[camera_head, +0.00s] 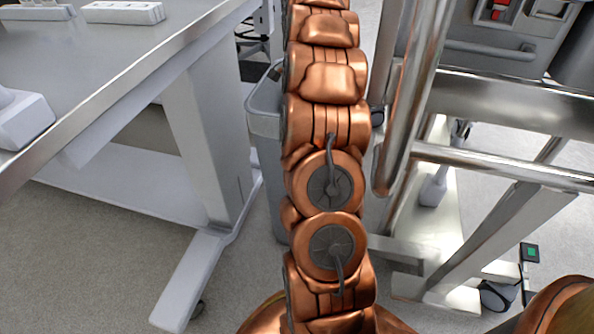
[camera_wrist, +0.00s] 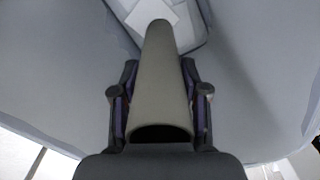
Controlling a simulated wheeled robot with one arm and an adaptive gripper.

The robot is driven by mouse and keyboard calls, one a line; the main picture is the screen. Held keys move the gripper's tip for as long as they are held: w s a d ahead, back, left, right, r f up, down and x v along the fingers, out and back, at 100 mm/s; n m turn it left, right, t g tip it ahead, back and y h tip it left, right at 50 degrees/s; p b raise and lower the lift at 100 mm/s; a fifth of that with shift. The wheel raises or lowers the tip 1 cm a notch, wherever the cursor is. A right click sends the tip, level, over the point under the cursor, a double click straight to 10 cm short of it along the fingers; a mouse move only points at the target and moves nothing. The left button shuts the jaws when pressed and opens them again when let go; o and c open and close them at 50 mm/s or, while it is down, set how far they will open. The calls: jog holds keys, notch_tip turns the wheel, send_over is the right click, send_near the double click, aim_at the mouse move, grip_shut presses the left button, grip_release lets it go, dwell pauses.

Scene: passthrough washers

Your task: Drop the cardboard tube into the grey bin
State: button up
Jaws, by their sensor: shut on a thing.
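The cardboard tube (camera_wrist: 161,100) is a long, dull grey-beige cylinder in the wrist view, with its dark open end towards the camera. My gripper (camera_wrist: 159,68) is shut on it, with one dark finger on each side. The tube's far end points away from me, down between pale grey walls that look like the inside of the grey bin (camera_wrist: 62,62). In the head view the grey bin (camera_head: 265,108) shows in part behind my copper arm, beside the table leg. My gripper and the tube are hidden there.
A white, flat piece (camera_wrist: 150,12) lies beyond the tube's far end. In the head view a table (camera_head: 95,60) stands left of my arm. A metal-framed cart (camera_head: 500,105) with rails stands close on the right. Bare floor (camera_head: 80,255) shows at the lower left.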

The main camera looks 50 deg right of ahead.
jog(key=f+b, duration=0.1)
jog(key=f, duration=0.2)
jog(key=f+b, duration=0.1)
jog(key=f, duration=0.3)
jog(key=f+b, duration=0.1)
jog(key=f, duration=0.3)
jog(key=shift+s+d, duration=0.2)
jog(key=shift+d, duration=0.15)
jog(key=shift+f, duration=0.75)
jog(key=o, duration=1)
notch_tip(320, 180, up, 13)
jog(key=p, duration=0.3)
jog(key=shift+r, duration=0.15)
